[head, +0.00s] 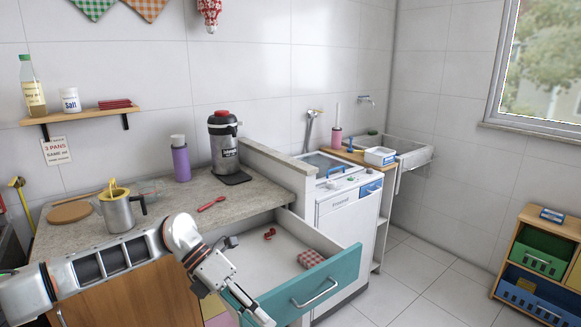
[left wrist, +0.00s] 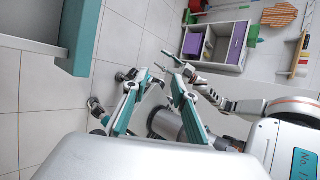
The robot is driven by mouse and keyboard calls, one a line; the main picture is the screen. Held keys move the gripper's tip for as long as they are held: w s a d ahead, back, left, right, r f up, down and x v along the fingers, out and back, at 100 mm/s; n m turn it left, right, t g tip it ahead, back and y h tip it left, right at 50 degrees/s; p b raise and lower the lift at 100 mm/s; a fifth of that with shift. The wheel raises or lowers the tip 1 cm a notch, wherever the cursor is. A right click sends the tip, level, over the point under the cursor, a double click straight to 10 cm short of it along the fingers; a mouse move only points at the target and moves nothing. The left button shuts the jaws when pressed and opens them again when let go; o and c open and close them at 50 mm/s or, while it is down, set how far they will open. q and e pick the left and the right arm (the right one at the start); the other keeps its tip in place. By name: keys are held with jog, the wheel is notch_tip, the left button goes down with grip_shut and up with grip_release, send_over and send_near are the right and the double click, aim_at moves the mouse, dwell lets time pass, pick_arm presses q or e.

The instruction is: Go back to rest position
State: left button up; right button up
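My left gripper (head: 246,281) is at the left end of the teal front of the open drawer (head: 310,287) in the head view. In the left wrist view its two fingers (left wrist: 157,82) stand apart with nothing between them. The drawer's teal front shows at the upper left there (left wrist: 82,38), apart from the fingers. A red item (head: 269,233) and a red checked cloth (head: 311,258) lie inside the drawer. My right arm seems to show in the left wrist view; its gripper (left wrist: 198,90) is small and partly hidden behind the left fingers.
On the counter (head: 70,233) are a metal pot (head: 118,213), a purple bottle (head: 181,161), a dispenser (head: 224,146) and a red utensil (head: 211,204). A white appliance (head: 345,224) stands right of the drawer. The floor (head: 425,285) between it and the wooden shelf (head: 512,250) is clear.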

pick_arm(q)
jog(key=s+d+r+n+t+h, duration=0.1)
jog(key=s+d+n+t+h, duration=0.2)
jog(key=d+n+h, duration=0.3)
jog(key=s+d+r+n+t+h, duration=0.25)
jog(key=d+n+h, duration=0.25)
jog(key=d, duration=0.3)
jog(key=a+f+n+t+y+p, duration=0.1)
jog(key=a+f+n+t+y, duration=1)
jog(key=n, duration=0.9)
jog(key=s+a+f+n+g+y, duration=0.1)
jog(key=s+a+f+n+y, duration=0.2)
jog(key=s+a+f, duration=0.4)
jog(key=s+a+f+n+g+y, duration=0.1)
jog(key=s+a+f+n+y, duration=0.2)
jog(key=f, duration=0.9)
jog(key=s+a+n, duration=0.3)
jog(key=s+a, duration=0.2)
jog(key=a, duration=0.1)
jog(key=shift+s+a+f, duration=0.25)
jog(key=shift+s+f, duration=0.05)
jog(key=shift+f, duration=0.05)
pick_arm(e)
jog(key=shift+s+a+r, duration=0.15)
jog(key=shift+s+r, duration=0.1)
jog(key=shift+s, duration=0.2)
jog(key=shift+r, duration=0.15)
